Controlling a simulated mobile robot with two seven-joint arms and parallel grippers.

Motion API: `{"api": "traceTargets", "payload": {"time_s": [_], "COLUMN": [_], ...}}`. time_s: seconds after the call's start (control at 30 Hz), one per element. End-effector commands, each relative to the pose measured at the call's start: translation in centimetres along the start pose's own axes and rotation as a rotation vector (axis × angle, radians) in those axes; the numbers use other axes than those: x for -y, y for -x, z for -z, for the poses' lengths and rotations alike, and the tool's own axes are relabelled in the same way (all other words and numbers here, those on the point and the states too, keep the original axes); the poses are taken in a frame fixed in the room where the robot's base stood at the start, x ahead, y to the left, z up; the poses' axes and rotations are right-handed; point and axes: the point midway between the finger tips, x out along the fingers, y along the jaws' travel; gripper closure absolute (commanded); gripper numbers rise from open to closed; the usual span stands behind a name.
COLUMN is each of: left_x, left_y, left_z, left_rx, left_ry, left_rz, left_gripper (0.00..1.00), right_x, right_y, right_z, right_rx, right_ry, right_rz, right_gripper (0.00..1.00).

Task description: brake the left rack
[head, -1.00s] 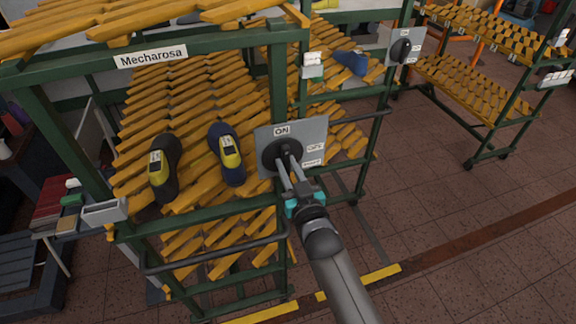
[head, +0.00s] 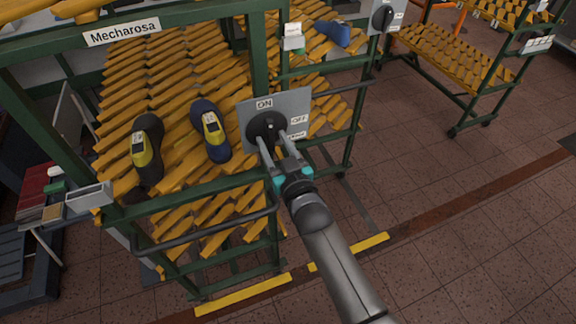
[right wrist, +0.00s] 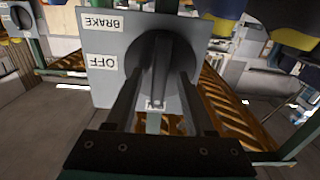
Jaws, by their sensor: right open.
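The left rack (head: 185,190) is a green frame with yellow slatted shelves and a "Mecharosa" sign. On its right post is a grey plate (head: 300,101) with labels ON, OFF and a third that reads BRAKE in the right wrist view. A round black knob (head: 259,127) sits on the plate. Its raised bar (right wrist: 158,65) seems lined up with the ON side, its white mark towards that side. My right gripper (head: 272,143) is open at the knob, one finger on each side of the bar; contact is unclear. My left gripper is not in view.
Two dark shoe lasts with yellow parts, one left (head: 147,150) and one right (head: 211,130), stand on the left rack. Another knob plate (head: 391,17) is on the rack behind. Open tiled floor (head: 470,245) lies to the right.

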Motion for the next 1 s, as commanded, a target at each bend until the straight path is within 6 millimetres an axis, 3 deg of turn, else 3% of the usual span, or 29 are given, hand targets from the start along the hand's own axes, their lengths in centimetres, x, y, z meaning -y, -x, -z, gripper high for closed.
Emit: {"api": "traceTargets", "payload": {"time_s": [0.6,0.8,1.0], "left_x": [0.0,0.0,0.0], "left_y": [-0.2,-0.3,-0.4], "left_z": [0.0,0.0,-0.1], "left_rx": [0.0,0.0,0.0], "left_ry": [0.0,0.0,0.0], "left_rz": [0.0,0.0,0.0], "left_gripper": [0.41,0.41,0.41], "right_x": [0.0,0.0,0.0], "right_y": [10.8,13.3,14.3], "right_z": [-0.1,-0.1,0.0], "right_rx": [0.004,0.002,0.001], "right_ry": [0.0,0.001,0.001], "right_rz": [0.001,0.0,0.0], "right_gripper": [0.46,0.46,0.46]}}
